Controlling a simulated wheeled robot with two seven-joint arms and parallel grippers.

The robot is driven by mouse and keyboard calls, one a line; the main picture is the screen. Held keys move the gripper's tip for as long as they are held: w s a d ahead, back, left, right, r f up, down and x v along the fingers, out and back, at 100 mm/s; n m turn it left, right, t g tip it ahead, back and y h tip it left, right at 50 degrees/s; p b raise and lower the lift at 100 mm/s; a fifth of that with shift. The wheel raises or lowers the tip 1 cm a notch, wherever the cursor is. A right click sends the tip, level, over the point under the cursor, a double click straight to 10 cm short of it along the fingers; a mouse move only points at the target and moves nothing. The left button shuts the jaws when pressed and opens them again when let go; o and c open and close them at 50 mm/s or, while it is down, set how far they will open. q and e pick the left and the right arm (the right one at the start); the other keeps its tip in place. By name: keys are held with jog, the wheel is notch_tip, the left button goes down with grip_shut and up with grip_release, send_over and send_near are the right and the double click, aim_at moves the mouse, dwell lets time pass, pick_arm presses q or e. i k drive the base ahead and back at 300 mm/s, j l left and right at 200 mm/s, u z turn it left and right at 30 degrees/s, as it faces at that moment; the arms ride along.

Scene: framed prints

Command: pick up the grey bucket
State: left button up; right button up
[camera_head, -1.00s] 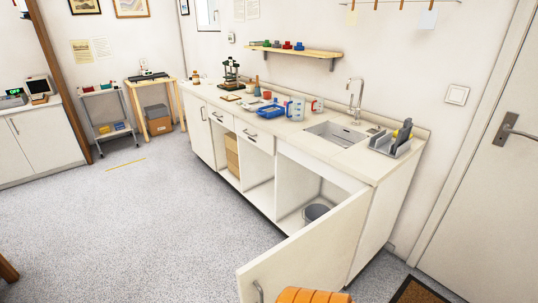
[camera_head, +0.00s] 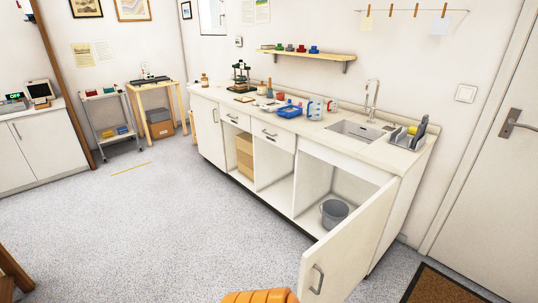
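The grey bucket (camera_head: 334,213) stands upright on the floor of the open cupboard under the sink. Its rim and most of its front show, with a thin handle at its left side. The open cupboard door (camera_head: 352,243) hangs out to the right of the bucket and partly reaches in front of the cupboard. Neither of my grippers shows in the head view.
The counter holds a sink (camera_head: 357,130), a blue tray (camera_head: 289,109) and a dish rack (camera_head: 408,138). A cardboard box (camera_head: 245,157) stands in an open bay further left. An orange object (camera_head: 259,296) shows at the bottom edge. The grey floor (camera_head: 190,215) before the cupboards is clear.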

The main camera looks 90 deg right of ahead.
aim_at(334, 211)
jog(key=i+l+z, duration=0.25)
jog(key=z, duration=0.25)
jog(key=i+l+z, duration=0.1)
jog(key=i+z, duration=0.85)
jog(key=i+j+z, duration=0.2)
jog(key=z, duration=0.3)
jog(key=i+l+z, duration=0.25)
jog(key=z, duration=0.25)
jog(key=i+l+z, duration=0.1)
jog(key=i+z, duration=0.65)
jog(key=z, duration=0.2)
jog(key=i+j+z, duration=0.1)
jog(key=i+z, duration=0.2)
jog(key=z, duration=0.2)
jog(key=i+j+z, duration=0.3)
jog(key=z, duration=0.15)
jog(key=i+l+z, duration=0.3)
jog(key=i, duration=0.15)
jog(key=i+l+z, duration=0.1)
jog(key=i+z, duration=0.25)
jog(key=i, duration=0.05)
